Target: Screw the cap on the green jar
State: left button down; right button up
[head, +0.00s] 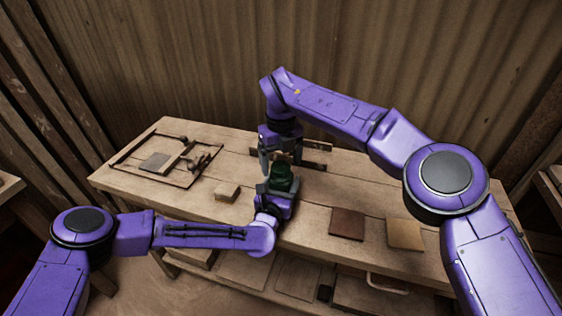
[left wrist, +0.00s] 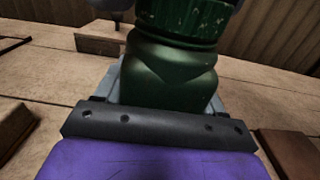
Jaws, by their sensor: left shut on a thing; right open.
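The dark green jar (head: 281,178) stands upright near the middle of the bench, and its body fills the centre of the left wrist view (left wrist: 170,75). My left gripper (head: 278,187) is shut on the jar's body from the front. A ribbed, worn green band, apparently the cap (left wrist: 182,18), sits at the jar's top; I cannot tell how far it is screwed down. My right gripper (head: 281,160) points down over the jar, open. Its grey fingertips show at the top edge of the left wrist view. The cap's upper face is hidden.
A wooden frame (head: 185,179) with a grey tile lies on the bench (head: 130,188) at left. A small tan block (head: 227,192) is left of the jar. A brown tile (head: 347,224) and a tan tile (head: 405,234) lie at right. Slats (head: 317,146) lie behind.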

notch_tip(320, 180, up, 7)
jog(key=shift+r, duration=0.1)
pick_arm(q)
jog(key=shift+c, duration=0.2)
grip_release()
jog(key=b+v, duration=0.2)
jog(key=v, duration=0.7)
jog(key=shift+s+f, duration=0.1)
jog(key=shift+s, duration=0.15)
pick_arm(e)
notch_tip(320, 180, down, 2)
jog(key=shift+f, duration=0.25)
pick_arm(q)
jog(key=shift+s+a, duration=0.2)
jog(key=shift+s, duration=0.3)
pick_arm(e)
jog(key=shift+d+f, duration=0.1)
